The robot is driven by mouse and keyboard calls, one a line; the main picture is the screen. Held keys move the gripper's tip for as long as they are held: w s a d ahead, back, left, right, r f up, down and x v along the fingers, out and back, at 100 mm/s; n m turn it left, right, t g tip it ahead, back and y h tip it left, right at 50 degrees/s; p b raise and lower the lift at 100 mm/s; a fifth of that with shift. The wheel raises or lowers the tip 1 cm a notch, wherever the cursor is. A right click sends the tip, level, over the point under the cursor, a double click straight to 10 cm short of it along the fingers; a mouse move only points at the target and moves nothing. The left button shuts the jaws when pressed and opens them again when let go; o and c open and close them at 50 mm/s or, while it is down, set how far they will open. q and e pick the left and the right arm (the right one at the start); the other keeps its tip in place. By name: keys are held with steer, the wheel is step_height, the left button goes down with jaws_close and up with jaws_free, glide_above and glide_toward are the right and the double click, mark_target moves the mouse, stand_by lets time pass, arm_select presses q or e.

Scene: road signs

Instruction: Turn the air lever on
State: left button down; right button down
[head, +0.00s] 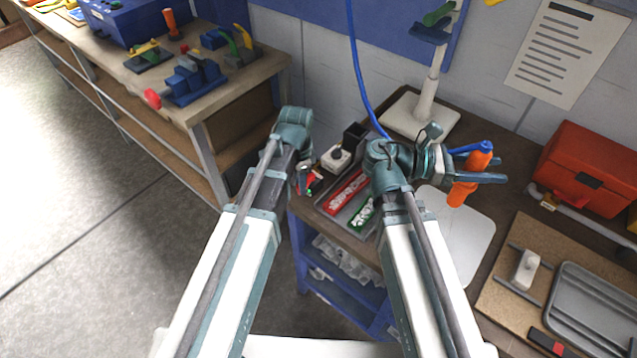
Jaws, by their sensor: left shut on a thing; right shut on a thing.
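My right gripper (482,166) is shut on an orange tool (463,190) with a blue part at its top, held above the right-hand bench. A blue hose (356,60) hangs from above and runs down behind my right wrist; I cannot see where it ends. My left gripper (304,180) points down at the left edge of this bench, partly hidden by my arm. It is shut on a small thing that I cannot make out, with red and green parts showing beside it. I cannot tell for sure which part is the air lever.
A tray (372,197) with red and green pieces lies between my arms. A white stand (427,100) rises behind my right wrist. A red toolbox (590,165) and a brown board (520,245) are at the right. A wooden workbench (235,85) with tools stands at the left; the floor there is clear.

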arm_select(q)
steer(key=shift+w+a+m, duration=0.1)
steer(key=shift+a+m, duration=0.1)
steer(key=shift+m, duration=0.2)
stand_by(0.3)
steer(key=c, duration=0.6)
jaws_free()
steer(key=shift+r, duration=0.1)
step_height(320, 180, up, 12)
steer(key=p, duration=1.2)
